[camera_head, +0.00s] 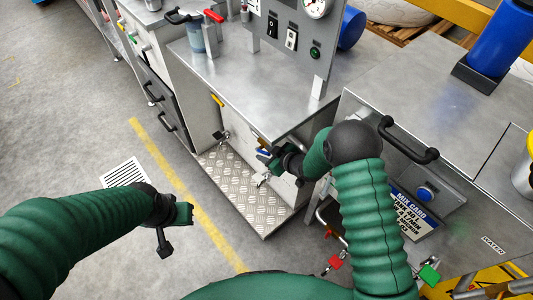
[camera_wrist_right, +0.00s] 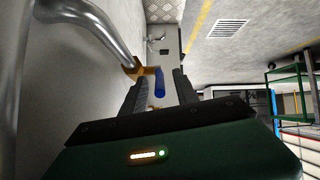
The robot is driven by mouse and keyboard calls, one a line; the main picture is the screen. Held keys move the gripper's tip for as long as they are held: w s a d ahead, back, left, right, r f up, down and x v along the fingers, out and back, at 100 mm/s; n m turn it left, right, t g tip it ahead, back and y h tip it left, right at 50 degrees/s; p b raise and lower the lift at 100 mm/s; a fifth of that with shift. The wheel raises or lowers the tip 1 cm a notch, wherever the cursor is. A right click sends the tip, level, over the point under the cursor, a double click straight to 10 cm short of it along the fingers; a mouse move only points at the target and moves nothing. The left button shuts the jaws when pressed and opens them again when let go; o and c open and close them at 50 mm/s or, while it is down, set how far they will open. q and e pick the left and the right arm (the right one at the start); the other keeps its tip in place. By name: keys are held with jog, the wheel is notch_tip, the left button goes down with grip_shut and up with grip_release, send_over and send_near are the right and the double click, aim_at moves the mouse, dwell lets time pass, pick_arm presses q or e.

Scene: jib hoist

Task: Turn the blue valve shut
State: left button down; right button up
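The blue valve handle (camera_wrist_right: 159,82) is a short blue lever on a brass valve body (camera_wrist_right: 131,69), fed by a grey pipe (camera_wrist_right: 92,24). In the wrist view it stands in the gap between the two dark fingers of my right gripper (camera_wrist_right: 158,88), which is open, with space on both sides of the lever. In the head view the blue lever (camera_head: 264,154) shows small in front of the cabinet, beside my right gripper (camera_head: 270,160), partly hidden. My left gripper (camera_head: 178,222) hangs over the floor at the left, away from the valve; its finger opening is unclear.
A yellow lever (camera_head: 217,100) is on the cabinet side. A red-handled valve (camera_head: 333,262) and a green-handled valve (camera_head: 430,273) are lower right. A tread-plate step (camera_head: 240,190) lies below. The floor at left is free around a grate (camera_head: 125,172).

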jog(key=p+v, duration=0.5)
jog(key=v, duration=1.1)
jog(key=shift+s+d+r, duration=0.2)
jog(key=shift+s, duration=0.1)
